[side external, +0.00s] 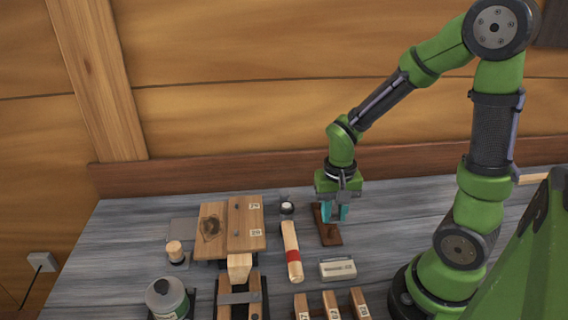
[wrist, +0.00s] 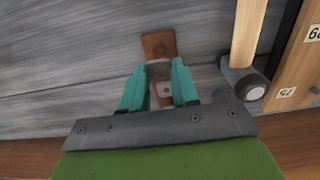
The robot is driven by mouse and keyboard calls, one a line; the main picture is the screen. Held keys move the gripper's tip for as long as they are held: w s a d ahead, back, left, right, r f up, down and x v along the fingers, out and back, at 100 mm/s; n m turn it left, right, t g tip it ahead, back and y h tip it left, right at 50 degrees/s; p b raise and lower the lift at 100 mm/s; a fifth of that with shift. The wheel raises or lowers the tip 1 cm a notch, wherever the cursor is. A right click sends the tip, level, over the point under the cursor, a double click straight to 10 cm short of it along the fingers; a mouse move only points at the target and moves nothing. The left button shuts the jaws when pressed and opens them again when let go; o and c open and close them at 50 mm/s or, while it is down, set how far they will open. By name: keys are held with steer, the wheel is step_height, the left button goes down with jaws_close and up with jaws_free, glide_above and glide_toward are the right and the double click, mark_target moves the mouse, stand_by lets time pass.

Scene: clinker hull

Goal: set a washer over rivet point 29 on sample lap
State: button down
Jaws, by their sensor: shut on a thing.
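The sample lap (side external: 219,242) is a pale wooden piece of overlapping planks on the bench, with small white number labels and small dark rivet points. My gripper (side external: 333,217) is right of the lap, low over a dark brown wooden strip (side external: 329,238). In the wrist view its teal fingers (wrist: 159,80) are shut on a small grey thing (wrist: 158,71), apparently a washer; the fingers partly hide it.
A hammer (side external: 291,250) with a red band lies between the lap and my gripper. A pale box (side external: 337,268), wooden blocks (side external: 330,304), a grey-green canister (side external: 167,298) and a small wooden-topped item (side external: 175,252) stand nearby. The bench right of the strip is clear.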

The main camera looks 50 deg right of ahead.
mark_target(236, 231)
steer(key=r, duration=0.6)
steer(key=shift+a+r, duration=0.4)
steer(key=w+a+n, duration=0.2)
steer(key=w+a, duration=0.3)
steer(key=w+a+n, duration=0.2)
steer(key=w+a, duration=0.2)
steer(key=a, duration=0.1)
steer(key=w+a+n, duration=0.2)
steer(key=w+a, duration=0.3)
steer(key=a, duration=0.1)
steer(key=shift+w, duration=0.3)
steer(key=shift+w+r, duration=0.15)
steer(key=shift+w, duration=0.05)
steer(key=shift+f, duration=2.75)
steer(key=shift+f, duration=0.15)
steer(key=shift+f, duration=0.35)
steer(key=shift+f, duration=0.4)
